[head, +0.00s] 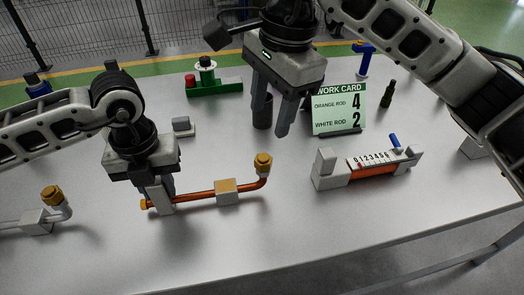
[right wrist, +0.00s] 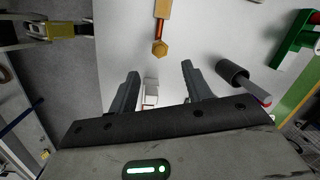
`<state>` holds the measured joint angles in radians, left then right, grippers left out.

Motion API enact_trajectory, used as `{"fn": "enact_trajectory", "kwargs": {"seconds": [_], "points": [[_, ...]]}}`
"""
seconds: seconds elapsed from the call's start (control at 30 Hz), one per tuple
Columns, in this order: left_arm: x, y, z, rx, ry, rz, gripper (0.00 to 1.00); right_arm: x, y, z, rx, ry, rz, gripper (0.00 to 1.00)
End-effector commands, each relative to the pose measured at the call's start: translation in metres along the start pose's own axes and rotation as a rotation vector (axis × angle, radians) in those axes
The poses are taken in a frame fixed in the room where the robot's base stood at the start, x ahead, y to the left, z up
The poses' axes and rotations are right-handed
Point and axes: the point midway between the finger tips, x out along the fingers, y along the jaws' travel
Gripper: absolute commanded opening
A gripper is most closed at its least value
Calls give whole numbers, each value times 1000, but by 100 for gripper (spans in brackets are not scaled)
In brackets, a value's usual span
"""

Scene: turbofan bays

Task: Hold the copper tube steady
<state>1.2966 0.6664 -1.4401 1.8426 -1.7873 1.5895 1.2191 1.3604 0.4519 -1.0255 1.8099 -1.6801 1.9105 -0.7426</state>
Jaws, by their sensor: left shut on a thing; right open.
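The copper tube (head: 195,195) runs across the table through a tan block (head: 228,187). Its right end bends up to a brass nut (head: 263,161), and a smaller brass end shows at its left. My left gripper (head: 161,208) is shut on the tube near that left end. My right gripper (head: 270,118) is open and empty above the table, behind and apart from the tube. In the right wrist view, the brass nut (right wrist: 159,48) and a short piece of copper tube (right wrist: 160,30) show beyond the open fingers (right wrist: 160,74).
A work card (head: 339,112) stands behind a white gauge (head: 332,170) holding an orange rod. A dark cup (head: 262,113) stands beside my right gripper. A green fixture (head: 214,88) is at the back. The front table is clear.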

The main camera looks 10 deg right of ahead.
Motion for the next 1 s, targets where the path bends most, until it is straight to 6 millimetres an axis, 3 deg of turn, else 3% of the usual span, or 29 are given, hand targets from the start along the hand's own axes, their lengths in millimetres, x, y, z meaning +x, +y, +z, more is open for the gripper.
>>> {"fn": "enact_trajectory", "kwargs": {"seconds": [0.2,0.47,0.63,1.0], "points": [[-1,0,0,0,-1,-1,0,-9,-10,6,-438,46,86,49],[-1,0,0,0,-2,-1,0,-10,-13,6,-644,55,134,49],[-1,0,0,0,-2,-1,0,10,-10,4,-650,53,137,49],[-1,0,0,0,-2,-2,0,81,-2,-2,-650,53,136,49]]}}
